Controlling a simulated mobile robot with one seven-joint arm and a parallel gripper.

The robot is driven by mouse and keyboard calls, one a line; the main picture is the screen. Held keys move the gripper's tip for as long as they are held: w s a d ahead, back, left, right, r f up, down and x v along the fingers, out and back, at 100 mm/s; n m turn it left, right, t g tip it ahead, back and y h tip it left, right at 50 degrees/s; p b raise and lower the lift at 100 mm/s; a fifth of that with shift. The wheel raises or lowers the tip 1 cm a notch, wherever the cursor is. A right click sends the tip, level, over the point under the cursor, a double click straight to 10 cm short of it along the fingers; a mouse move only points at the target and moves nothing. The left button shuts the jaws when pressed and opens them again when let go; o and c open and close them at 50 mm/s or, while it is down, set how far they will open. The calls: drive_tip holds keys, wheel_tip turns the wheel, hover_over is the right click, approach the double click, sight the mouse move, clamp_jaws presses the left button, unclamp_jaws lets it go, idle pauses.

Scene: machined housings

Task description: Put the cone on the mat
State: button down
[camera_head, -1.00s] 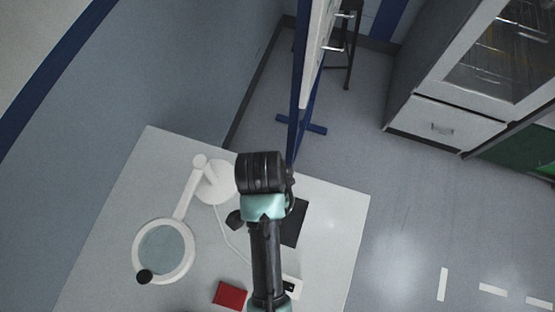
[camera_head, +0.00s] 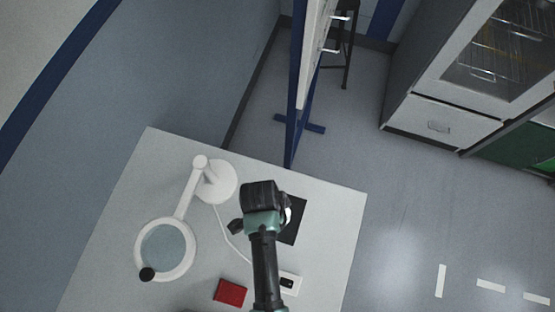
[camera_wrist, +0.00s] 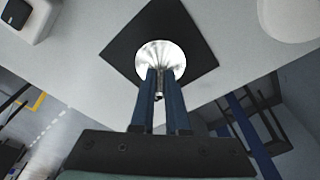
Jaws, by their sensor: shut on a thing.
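The cone (camera_wrist: 160,58) is shiny silver metal, with its round face showing in the wrist view. My gripper (camera_wrist: 160,82) is shut on it, its two blue fingers close together at the cone's near side. The mat (camera_wrist: 191,35) is a flat black square, directly behind the cone in the wrist view. I cannot tell whether the cone touches the mat. In the head view, the mat (camera_head: 298,224) lies on the white table, partly hidden by my arm. My fingertips cannot be made out there.
The white table (camera_head: 325,215) also holds a white magnifier lamp (camera_head: 217,183) with a cable, a red block (camera_head: 230,292) and a small white box (camera_head: 290,283) at the front. A blue-framed board (camera_head: 302,90) stands behind the table. The table's right side is clear.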

drive_tip(key=shift+f, duration=0.2)
drive_tip(key=c, duration=0.9)
unclamp_jaws()
drive_tip(key=shift+r, duration=0.1)
